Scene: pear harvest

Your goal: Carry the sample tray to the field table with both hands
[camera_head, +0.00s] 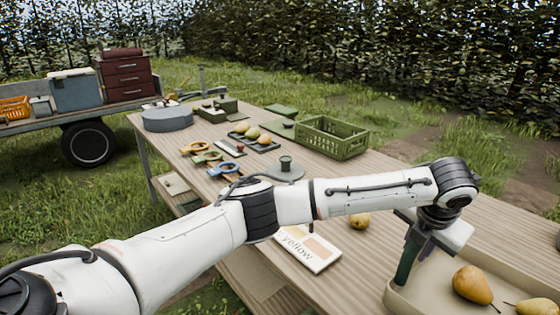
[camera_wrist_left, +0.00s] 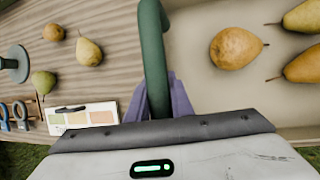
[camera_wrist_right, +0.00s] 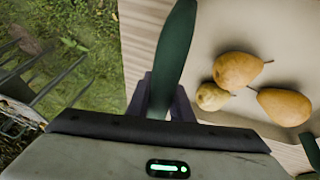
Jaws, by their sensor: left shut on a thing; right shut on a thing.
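The sample tray (camera_head: 424,292) is a shallow beige tray at the lower right of the head view, over the field table (camera_head: 375,172). Several yellow-brown pears lie in it, including one pear (camera_head: 472,284). In the left wrist view my left gripper (camera_wrist_left: 163,98) is shut on a dark green handle (camera_wrist_left: 153,55) at one side of the tray. In the right wrist view my right gripper (camera_wrist_right: 168,97) is shut on another green handle (camera_wrist_right: 175,45). The right gripper is outside the head view. I cannot tell whether the tray touches the tabletop.
A "yellow" colour card (camera_head: 306,248) and loose pears lie left of the tray. A trailer (camera_head: 90,114) stands at far left. Grass and a fork-like tool (camera_wrist_right: 40,85) show beside the table.

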